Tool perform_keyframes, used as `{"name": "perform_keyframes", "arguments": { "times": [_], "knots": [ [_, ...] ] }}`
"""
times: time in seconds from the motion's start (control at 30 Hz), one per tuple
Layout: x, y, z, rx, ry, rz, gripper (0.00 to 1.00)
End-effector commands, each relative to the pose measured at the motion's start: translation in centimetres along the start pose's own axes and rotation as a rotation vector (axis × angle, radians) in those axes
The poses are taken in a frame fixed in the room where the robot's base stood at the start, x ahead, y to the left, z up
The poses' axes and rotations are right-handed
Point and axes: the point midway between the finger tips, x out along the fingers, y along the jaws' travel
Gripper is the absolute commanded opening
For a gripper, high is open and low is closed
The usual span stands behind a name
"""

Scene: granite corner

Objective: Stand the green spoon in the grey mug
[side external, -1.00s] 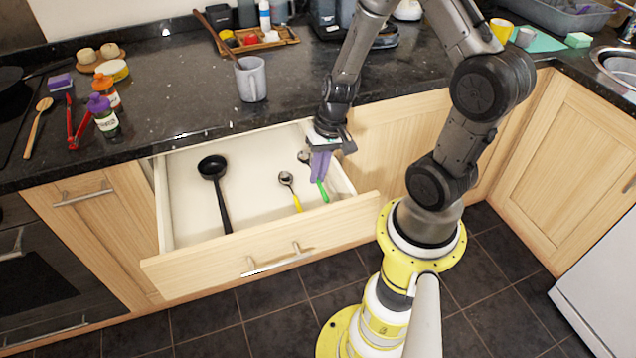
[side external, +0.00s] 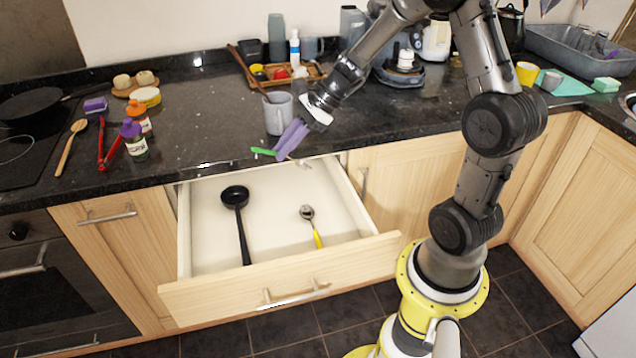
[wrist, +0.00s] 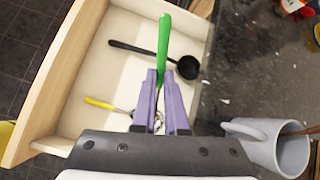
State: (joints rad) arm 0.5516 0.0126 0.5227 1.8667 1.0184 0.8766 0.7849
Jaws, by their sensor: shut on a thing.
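The green spoon (side external: 263,151) is held in my gripper (side external: 287,142), whose purple fingers are shut on it. In the wrist view the spoon's green handle (wrist: 164,48) points away past the fingertips of my gripper (wrist: 162,85); its bowl end is mostly hidden between the fingers. In the side view the spoon lies roughly level above the drawer's back edge, just in front of the counter. The grey mug (side external: 279,116) stands upright on the counter, close behind my gripper, with a brown stick-like handle in it. The mug also shows at the right of the wrist view (wrist: 262,150).
The open drawer (side external: 280,280) holds a black ladle (side external: 240,220) and a yellow-handled spoon (side external: 314,228). A wooden tray (side external: 315,73) with small items stands behind the mug. Bottles (side external: 133,140) stand at left.

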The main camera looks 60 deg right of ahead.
Motion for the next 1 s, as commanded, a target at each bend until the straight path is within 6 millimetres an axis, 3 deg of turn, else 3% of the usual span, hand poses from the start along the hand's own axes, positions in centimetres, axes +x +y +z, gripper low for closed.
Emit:
{"name": "perform_keyframes", "arguments": {
  "times": [0.03,0.3,0.6,0.73,1.0],
  "knots": [
    [-1.0,-1.9,1.2,0.077,-0.032,-0.073,0.0],
    [-7.8,-10.9,5.8,0.393,-0.208,-0.414,0.0],
    [-18.3,-18.4,7.6,0.553,-0.439,-0.733,0.0],
    [-20.5,-19.5,6.8,0.563,-0.543,-0.807,0.0],
    [-21.1,-19.7,6.1,0.539,-0.679,-0.865,0.0]
  ]
}}
